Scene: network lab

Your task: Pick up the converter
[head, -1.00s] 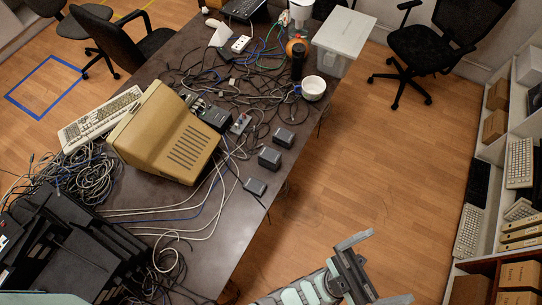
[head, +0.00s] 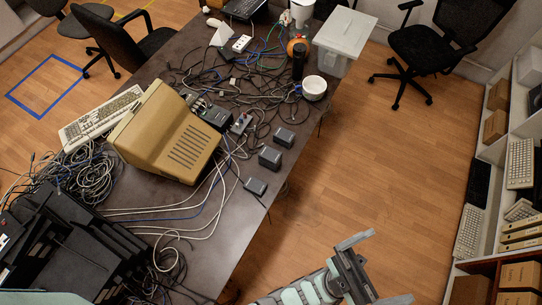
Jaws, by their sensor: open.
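Three small dark grey boxes that look like converters lie apart near the table's right edge: a far one (head: 284,137), a middle one (head: 270,157) and a near one (head: 255,187). I cannot tell which one the task means. My gripper (head: 378,271) is at the bottom of the head view, beyond the table's right edge and over the floor. Its jaws are spread wide and empty. It is below and to the right of all three boxes in the picture, apart from them.
A beige monitor (head: 168,135) and a keyboard (head: 98,118) lie left of the boxes. Tangled cables (head: 240,80) cover the table's far part. A white bowl (head: 314,88) and a lidded clear bin (head: 342,38) stand near the right edge. Black racks (head: 75,245) fill the near left.

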